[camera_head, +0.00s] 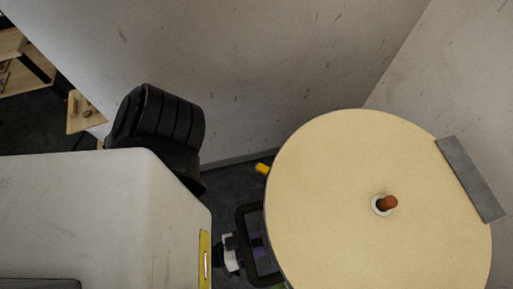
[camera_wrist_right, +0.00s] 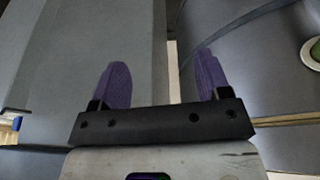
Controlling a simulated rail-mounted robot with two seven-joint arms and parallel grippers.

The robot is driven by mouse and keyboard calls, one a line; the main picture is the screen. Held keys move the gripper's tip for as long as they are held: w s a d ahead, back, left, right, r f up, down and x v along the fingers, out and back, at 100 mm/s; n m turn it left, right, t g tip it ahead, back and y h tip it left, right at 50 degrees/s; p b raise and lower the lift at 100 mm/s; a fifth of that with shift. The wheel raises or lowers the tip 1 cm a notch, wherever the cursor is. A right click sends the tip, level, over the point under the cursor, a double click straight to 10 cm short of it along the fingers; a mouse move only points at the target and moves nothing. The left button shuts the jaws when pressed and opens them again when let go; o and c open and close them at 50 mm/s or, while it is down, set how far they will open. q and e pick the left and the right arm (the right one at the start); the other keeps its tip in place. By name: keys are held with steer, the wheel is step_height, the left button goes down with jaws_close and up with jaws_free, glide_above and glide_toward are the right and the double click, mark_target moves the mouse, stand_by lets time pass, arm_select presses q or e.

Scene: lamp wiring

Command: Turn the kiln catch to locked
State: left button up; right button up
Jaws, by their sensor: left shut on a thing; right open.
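The kiln shows from above as a round, speckled cream lid (camera_head: 340,200) with a reddish-brown peg (camera_head: 388,202) in a pale ring. My left gripper (camera_head: 260,256), dark with some purple, is low at the lid's left edge. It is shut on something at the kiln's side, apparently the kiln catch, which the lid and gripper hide. I cannot tell which way the catch is turned. My right gripper (camera_wrist_right: 160,82) is open in the right wrist view. Its two purple fingers are apart, with nothing seen held between them.
A grey metal plate (camera_head: 470,180) is on the lid's right edge. A small yellow piece (camera_head: 262,168) shows by its left edge. A black padded chair (camera_head: 158,125) stands near the wall. A large pale rounded surface (camera_head: 90,210) fills the lower left. Dark floor shows between.

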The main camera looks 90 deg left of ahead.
arm_select(q)
steer(key=n+p, duration=0.1)
steer(key=n, duration=0.2)
steer(key=shift+r, duration=0.2)
steer(key=n+p, duration=0.1)
steer(key=n, duration=0.1)
steer(key=shift+n, duration=3.4)
steer(key=shift+r, duration=0.1)
